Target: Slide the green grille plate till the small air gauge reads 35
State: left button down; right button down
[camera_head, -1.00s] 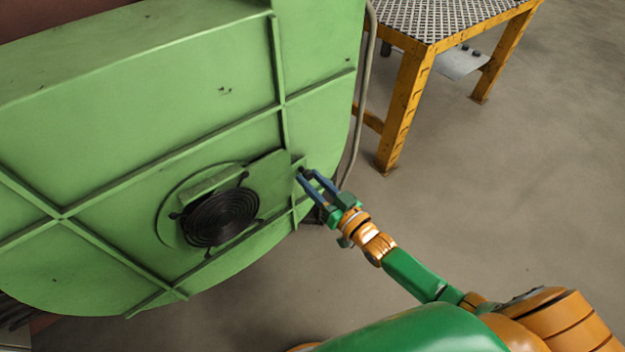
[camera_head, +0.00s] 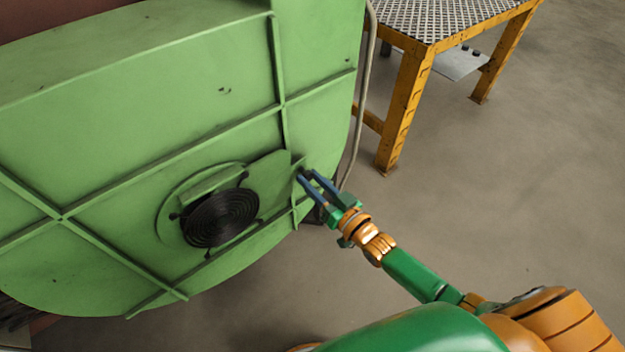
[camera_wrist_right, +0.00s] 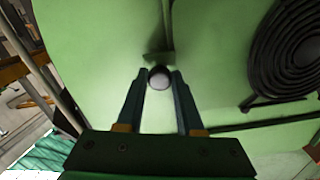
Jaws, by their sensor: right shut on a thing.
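The green grille plate (camera_head: 268,176) lies flat on the face of the large green housing, beside the round black spiral grille (camera_head: 220,217). My right gripper (camera_head: 306,176) is at the plate's right end. In the right wrist view, the fingertips (camera_wrist_right: 160,78) are shut on a small round pale knob (camera_wrist_right: 159,76), one finger on each side. The black spiral grille (camera_wrist_right: 288,50) also shows there at the upper right. The small air gauge is not visible in these views, so its reading cannot be told. My left gripper is not in view.
The green housing (camera_head: 150,120) has raised ribs across its face. A grey pipe (camera_head: 364,95) runs down its right edge. A yellow stand (camera_head: 404,105) with a tread-plate top is at the upper right. The floor to the right is clear.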

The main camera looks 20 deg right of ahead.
dwell(0.5)
jog(key=shift+w+d, duration=0.3)
jog(key=shift+d, duration=0.55)
jog(key=c, duration=0.5)
grip_release()
jog(key=shift+c, duration=0.2)
jog(key=v, duration=0.7)
jog(key=shift+p, duration=0.3)
